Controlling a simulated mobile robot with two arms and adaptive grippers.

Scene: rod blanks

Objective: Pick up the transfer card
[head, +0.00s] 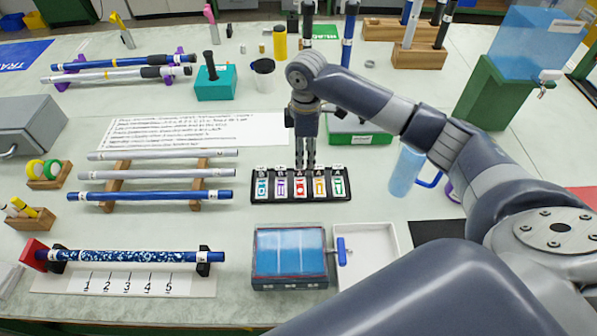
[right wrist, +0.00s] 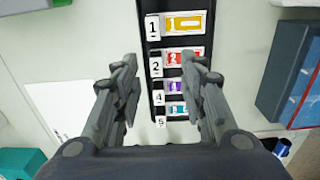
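Several small coloured cards stand in a black rack (head: 344,196) in the middle of the bench; none can be read as the transfer card. From left to right they are teal (head: 262,188), purple (head: 281,188), red (head: 300,188), orange (head: 319,187) and green (head: 338,187). My right gripper (head: 306,163) points down over the rack's middle, above or just behind the cards. In the right wrist view its fingers (right wrist: 160,64) are apart on either side of the rack (right wrist: 150,60), near the red card (right wrist: 182,60), with nothing between them. My left gripper is out of view.
A blue-lidded box (head: 290,278) and white tray (head: 380,268) stand in front of the rack. Rods on a wooden stand (head: 113,184) lie to the left. A green-based box (head: 362,134) and a pale blue mug (head: 405,172) are behind and right.

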